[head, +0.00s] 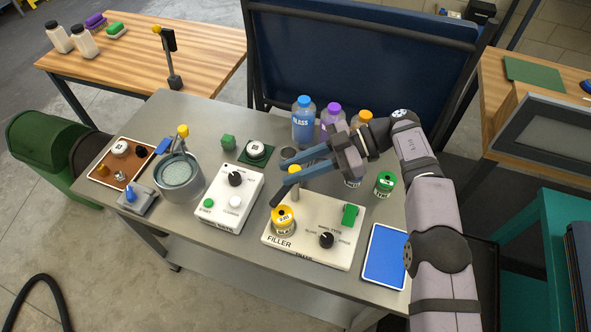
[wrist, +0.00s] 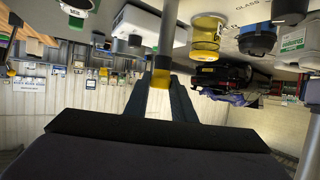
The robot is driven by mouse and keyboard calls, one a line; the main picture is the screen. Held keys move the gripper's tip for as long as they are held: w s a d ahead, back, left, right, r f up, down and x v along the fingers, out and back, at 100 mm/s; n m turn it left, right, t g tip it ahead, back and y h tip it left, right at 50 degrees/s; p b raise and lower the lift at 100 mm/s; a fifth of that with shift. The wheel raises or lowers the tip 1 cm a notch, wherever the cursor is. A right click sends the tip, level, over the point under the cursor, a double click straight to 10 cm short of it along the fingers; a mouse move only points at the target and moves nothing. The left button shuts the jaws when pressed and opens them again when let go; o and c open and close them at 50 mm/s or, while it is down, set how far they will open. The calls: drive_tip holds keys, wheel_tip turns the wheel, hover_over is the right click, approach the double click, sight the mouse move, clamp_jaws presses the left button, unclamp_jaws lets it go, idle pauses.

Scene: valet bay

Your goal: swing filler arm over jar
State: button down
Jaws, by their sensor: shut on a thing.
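The white filler box (head: 335,228) stands at the front right of the grey bench, with a short grey post on it. A yellow-topped jar (head: 283,213) stands on its left part; a yellow jar also shows in the wrist view (wrist: 206,38). My gripper (head: 292,171) is shut on the filler arm's yellow knob (head: 295,169), which shows between the fingers in the wrist view (wrist: 160,79).
Behind my gripper stand blue (head: 303,122), purple (head: 331,115) and orange-capped bottles. A green jar (head: 385,184) and a blue tablet (head: 385,256) are at the right. A white control box (head: 229,197) and a grey pot (head: 179,178) stand to the left.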

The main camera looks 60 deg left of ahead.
drive_tip(key=shift+s+r, duration=0.1)
drive_tip(key=shift+r, duration=0.05)
idle(0.3)
drive_tip(key=c, duration=1.5)
unclamp_jaws()
wheel_tip(320, 180, up, 10)
drive_tip(key=shift+f+p, duration=0.1)
drive_tip(key=shift+p, duration=0.9)
